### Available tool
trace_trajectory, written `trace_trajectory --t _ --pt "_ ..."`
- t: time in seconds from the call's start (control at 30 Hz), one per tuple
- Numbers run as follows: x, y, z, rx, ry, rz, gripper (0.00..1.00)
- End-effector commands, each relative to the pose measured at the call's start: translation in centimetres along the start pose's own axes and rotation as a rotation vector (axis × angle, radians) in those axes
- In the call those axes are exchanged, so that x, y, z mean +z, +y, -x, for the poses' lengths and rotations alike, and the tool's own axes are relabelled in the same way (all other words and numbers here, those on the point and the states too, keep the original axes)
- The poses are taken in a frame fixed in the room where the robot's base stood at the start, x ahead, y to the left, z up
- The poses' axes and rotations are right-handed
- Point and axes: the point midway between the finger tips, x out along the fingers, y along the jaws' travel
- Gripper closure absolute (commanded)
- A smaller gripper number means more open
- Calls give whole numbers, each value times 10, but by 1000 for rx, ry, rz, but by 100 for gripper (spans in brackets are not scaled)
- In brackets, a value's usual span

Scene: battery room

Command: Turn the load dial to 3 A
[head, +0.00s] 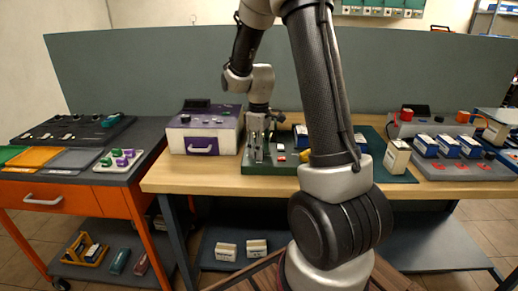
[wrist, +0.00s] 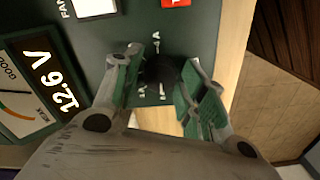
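The load dial (wrist: 161,71) is a dark round knob on a dark green panel (wrist: 200,30), with small white marks around it in the wrist view. The marks are too small and partly covered to read the setting surely. My gripper (wrist: 160,85) has its two green-padded fingers apart, one on each side of the dial; I cannot tell whether either touches it. In the head view my gripper (head: 259,147) points down over the green tester (head: 270,168) on the wooden bench, and the dial is hidden there.
A purple-and-white box (head: 203,132) stands left of the tester. A battery rack (head: 455,165) stands at the right.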

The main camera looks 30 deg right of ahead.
Motion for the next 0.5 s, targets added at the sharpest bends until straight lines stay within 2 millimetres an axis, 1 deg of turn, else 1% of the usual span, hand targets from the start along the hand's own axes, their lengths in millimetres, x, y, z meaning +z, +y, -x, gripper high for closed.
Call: trace_trajectory --t 0.03,0.13,0.37,0.5 --pt "0 0 0 0 0 0 74" --pt "0 0 0 0 0 0 92" --pt "0 0 0 0 0 -10 92" --pt "0 0 0 0 0 -46 92"
